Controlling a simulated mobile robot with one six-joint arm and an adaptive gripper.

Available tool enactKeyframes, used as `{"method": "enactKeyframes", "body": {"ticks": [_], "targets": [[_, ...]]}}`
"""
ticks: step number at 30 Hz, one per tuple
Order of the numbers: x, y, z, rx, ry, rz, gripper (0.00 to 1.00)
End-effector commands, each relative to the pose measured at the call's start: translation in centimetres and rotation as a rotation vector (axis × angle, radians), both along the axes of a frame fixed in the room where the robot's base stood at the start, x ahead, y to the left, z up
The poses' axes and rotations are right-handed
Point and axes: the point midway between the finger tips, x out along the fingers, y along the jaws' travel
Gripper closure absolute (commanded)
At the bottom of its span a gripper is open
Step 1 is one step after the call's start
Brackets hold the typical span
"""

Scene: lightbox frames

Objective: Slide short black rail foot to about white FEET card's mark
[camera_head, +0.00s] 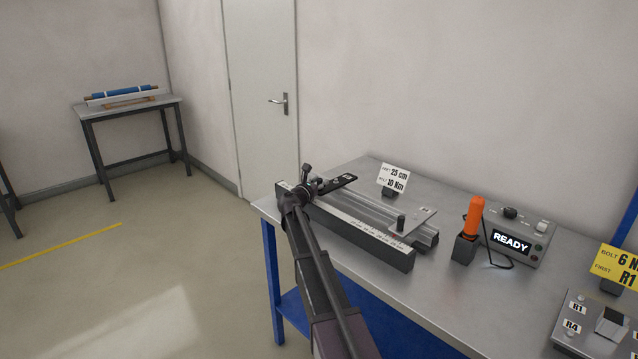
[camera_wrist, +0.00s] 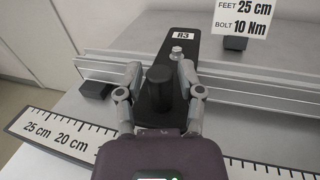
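The short black rail foot (camera_head: 338,183) lies across the rail at its left end in the head view. In the wrist view the foot (camera_wrist: 181,62) carries a small tag, a bolt and an upright black knob (camera_wrist: 159,88). My gripper (camera_head: 308,190) is over the foot. In the wrist view my gripper (camera_wrist: 160,82) is open, with one finger on each side of the knob and narrow gaps showing. The white FEET card (camera_head: 394,178) reads 25 cm and BOLT 10 Nm; it also shows in the wrist view (camera_wrist: 243,18).
The scale bar (camera_head: 356,236) runs along the rail's front; its 25 cm mark (camera_wrist: 37,127) is left of the foot in the wrist view. A grey foot (camera_head: 415,221) with a black knob sits on the rail's right end. An orange tool (camera_head: 474,217) and READY box (camera_head: 515,240) stand right.

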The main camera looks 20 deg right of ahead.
Motion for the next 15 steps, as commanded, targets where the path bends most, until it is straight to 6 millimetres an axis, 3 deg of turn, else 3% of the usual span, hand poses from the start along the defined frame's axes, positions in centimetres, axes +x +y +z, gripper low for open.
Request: {"method": "enactKeyframes", "body": {"ticks": [1, 3, 10, 15], "targets": [[0.0, 0.0, 0.0, 0.0, 0.0, 0.0, 0.8], [0.0, 0.0, 0.0, 0.0, 0.0, 0.0, 1.0], [0.3, 0.1, 0.0, 0.0, 0.0, 0.0, 1.0], [2.4, 0.8, 0.0, 0.0, 0.0, 0.001, 1.0]]}}
